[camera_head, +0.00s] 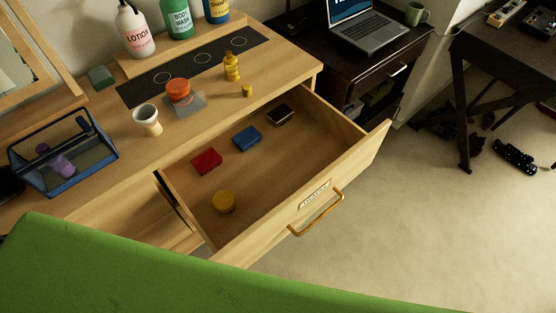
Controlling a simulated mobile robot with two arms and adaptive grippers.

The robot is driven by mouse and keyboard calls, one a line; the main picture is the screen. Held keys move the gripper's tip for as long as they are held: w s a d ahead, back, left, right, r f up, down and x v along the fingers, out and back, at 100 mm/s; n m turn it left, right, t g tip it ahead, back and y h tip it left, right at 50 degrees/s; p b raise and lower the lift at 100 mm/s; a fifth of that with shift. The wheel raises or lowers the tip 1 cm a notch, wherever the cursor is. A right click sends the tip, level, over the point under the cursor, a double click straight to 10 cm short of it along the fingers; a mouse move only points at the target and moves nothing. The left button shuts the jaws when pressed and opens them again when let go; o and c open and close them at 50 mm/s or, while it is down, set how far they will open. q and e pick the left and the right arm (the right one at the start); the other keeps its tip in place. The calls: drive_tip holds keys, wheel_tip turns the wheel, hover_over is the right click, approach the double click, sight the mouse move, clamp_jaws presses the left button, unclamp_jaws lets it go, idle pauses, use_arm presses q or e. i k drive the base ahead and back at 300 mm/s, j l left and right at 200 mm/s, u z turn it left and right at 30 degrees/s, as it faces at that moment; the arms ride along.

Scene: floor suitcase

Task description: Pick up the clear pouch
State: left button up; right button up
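The clear pouch (92,170) stands on the left part of the wooden dresser top. It has see-through panels, dark blue edges and a blue zipper or handle piece at its upper side. A purple bottle (60,163) shows inside it. Neither of my grippers is in view, so nothing is seen touching the pouch.
The dresser's drawer (262,207) is pulled open, with several small items inside. A cup (147,119), an orange-lidded jar (178,91) and bottles stand on the dresser top. A large green surface (150,270) fills the foreground. Carpet at right is mostly clear.

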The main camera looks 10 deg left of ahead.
sight(74, 155)
drive_tip(key=u, duration=2)
